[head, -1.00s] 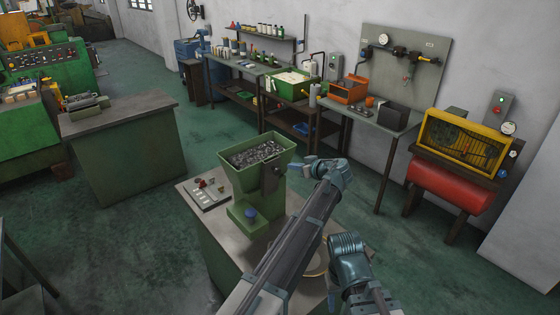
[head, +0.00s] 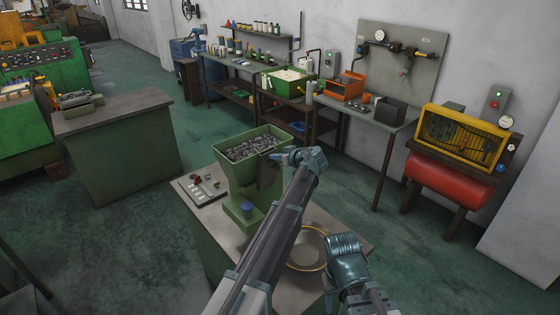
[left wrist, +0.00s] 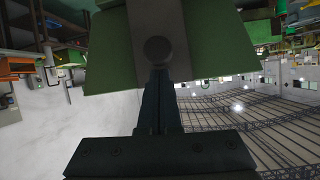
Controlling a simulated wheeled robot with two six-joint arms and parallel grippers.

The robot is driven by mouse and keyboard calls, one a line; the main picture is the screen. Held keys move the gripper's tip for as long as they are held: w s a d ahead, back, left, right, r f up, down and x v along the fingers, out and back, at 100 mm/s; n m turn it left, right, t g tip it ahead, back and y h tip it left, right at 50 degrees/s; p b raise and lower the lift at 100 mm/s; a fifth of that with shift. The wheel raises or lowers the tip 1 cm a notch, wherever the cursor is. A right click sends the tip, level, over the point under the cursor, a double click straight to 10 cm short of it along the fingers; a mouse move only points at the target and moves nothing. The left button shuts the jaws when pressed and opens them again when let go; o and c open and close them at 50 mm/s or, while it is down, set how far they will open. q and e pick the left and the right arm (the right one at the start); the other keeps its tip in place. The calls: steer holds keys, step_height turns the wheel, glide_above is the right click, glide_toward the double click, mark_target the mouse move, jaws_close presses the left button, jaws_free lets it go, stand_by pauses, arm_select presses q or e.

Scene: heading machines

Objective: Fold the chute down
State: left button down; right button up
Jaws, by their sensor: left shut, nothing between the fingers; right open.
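A green hopper (head: 247,168) full of small metal parts stands on a bench. Its chute (head: 266,172), a dark narrow plate, stands folded up against the hopper's right side. In the left wrist view the chute (left wrist: 157,15) is a grey plate with a round knob (left wrist: 157,50). My left gripper (head: 278,157) is shut and empty at the chute's upper part. Its fingers (left wrist: 158,85) reach up to just below the knob in the wrist view; I cannot tell whether they touch. My right gripper (head: 331,288) is low at the bench's right edge, its fingers barely visible.
A round pan with a yellow rim (head: 308,248) sits on the bench (head: 215,225), right of the hopper and under my left arm. A small switch panel (head: 202,188) lies left of the hopper. Green floor (head: 150,240) around the bench is clear.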

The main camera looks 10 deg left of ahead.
stand_by(0.4)
arm_select(q)
steer(key=s+d+f+t+y+b, duration=0.3)
steer(key=f+b, duration=0.7)
steer(key=b, duration=0.8)
steer(key=s+d+f+t+y+b, duration=0.2)
steer(key=s+d+f+y+b, duration=0.2)
steer(key=b, duration=1.5)
steer(key=shift+s+d+f+t, duration=0.55)
steer(key=shift+d+f, duration=1.2)
steer(key=shift+f, duration=1.2)
steer(key=shift+s, duration=0.1)
